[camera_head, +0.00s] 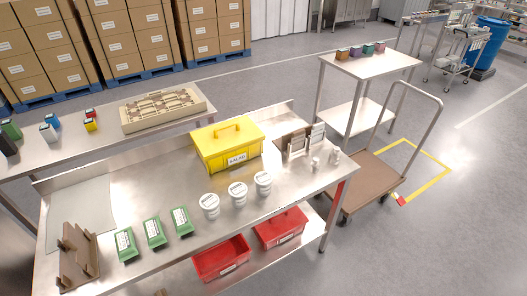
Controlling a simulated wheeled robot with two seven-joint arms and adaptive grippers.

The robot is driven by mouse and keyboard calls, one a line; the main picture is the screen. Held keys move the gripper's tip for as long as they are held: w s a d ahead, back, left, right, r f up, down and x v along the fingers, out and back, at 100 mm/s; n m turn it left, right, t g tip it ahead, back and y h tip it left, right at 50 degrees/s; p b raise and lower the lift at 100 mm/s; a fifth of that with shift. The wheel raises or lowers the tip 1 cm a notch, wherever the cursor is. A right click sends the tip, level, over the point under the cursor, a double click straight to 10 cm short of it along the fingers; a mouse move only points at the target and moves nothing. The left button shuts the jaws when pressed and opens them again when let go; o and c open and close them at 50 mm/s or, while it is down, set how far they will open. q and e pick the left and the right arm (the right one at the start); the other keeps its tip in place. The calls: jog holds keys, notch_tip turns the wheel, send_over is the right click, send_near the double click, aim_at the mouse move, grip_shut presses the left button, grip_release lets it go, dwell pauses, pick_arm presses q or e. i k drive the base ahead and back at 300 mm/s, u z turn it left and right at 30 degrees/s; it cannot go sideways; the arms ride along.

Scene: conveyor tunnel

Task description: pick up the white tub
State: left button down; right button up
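Three white tubs with labels stand upright in a slanting row on the metal table, in front of a yellow box. The left tub (210,206) is nearest the front edge, the middle tub (238,195) is beside it, and the right tub (263,184) is farthest back. They look alike and stand slightly apart, with nothing in front of them. Neither of my grippers shows in the head view.
A yellow lidded box (228,147) stands behind the tubs. Green packs (154,231) and a brown rack (78,262) are to the left. Small metallic pieces (315,164) and a brown holder (293,143) are to the right. Red bins (221,258) sit on the lower shelf.

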aim_at(262, 180)
jog(key=z, duration=1.3)
jog(key=i, duration=1.05)
jog(key=u, duration=1.8)
